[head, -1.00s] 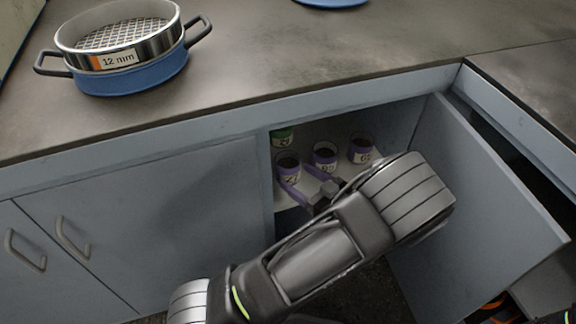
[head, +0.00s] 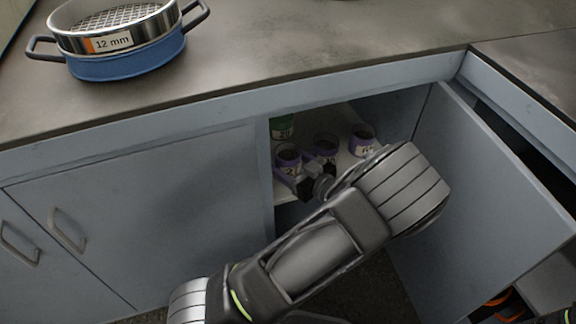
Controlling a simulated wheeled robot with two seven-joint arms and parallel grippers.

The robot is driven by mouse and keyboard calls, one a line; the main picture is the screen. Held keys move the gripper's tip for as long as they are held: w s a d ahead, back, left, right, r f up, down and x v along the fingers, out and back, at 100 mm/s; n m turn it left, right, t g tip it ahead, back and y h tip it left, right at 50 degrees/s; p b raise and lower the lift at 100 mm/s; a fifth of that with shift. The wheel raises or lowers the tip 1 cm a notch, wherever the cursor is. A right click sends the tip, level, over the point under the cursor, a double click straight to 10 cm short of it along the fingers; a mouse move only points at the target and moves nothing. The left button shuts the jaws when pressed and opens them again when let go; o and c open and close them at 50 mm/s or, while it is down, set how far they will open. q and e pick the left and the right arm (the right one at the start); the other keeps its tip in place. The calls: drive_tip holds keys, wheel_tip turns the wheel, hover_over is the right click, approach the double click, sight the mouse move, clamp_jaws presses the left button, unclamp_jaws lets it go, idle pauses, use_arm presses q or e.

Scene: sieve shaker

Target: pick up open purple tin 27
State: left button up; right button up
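Open purple tin 27 (head: 288,158) stands at the left of the front of the cabinet shelf, its dark open top up and its label partly covered. My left gripper (head: 294,172) is right at this tin, with its fingers at the tin's near side and right side. The hand hides the lower part of the tin, and I cannot tell whether the fingers touch it. My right gripper is not in view.
A second purple tin (head: 325,145) stands close right of tin 27, a third purple tin (head: 362,140) farther right. A green tin (head: 282,127) is behind. The open cabinet door (head: 490,200) bounds the right side; the countertop (head: 290,60) overhangs above. A 12 mm sieve (head: 115,40) sits on top.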

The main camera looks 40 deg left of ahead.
sight(280, 148)
use_arm(q)
drive_tip(key=shift+x, duration=1.15)
drive_tip(key=shift+c, duration=0.3)
drive_tip(key=c, duration=1.2)
drive_tip(key=shift+r, duration=0.2)
drive_tip(key=shift+r+p, duration=0.45)
drive_tip(key=shift+r, duration=0.2)
wheel_tip(280, 148, up, 2)
drive_tip(key=shift+r+p, duration=0.1)
drive_tip(key=shift+p, duration=0.7)
drive_tip(key=f+p+v, duration=0.1)
drive_tip(key=v, duration=0.5)
drive_tip(key=f+p+v, duration=0.1)
drive_tip(key=p+v, duration=0.1)
drive_tip(key=v, duration=0.4)
drive_tip(key=f+p+v, duration=0.1)
drive_tip(key=p+v, duration=0.1)
drive_tip(key=v, duration=0.4)
drive_tip(key=shift+d+f, duration=0.1)
drive_tip(key=shift+d, duration=0.05)
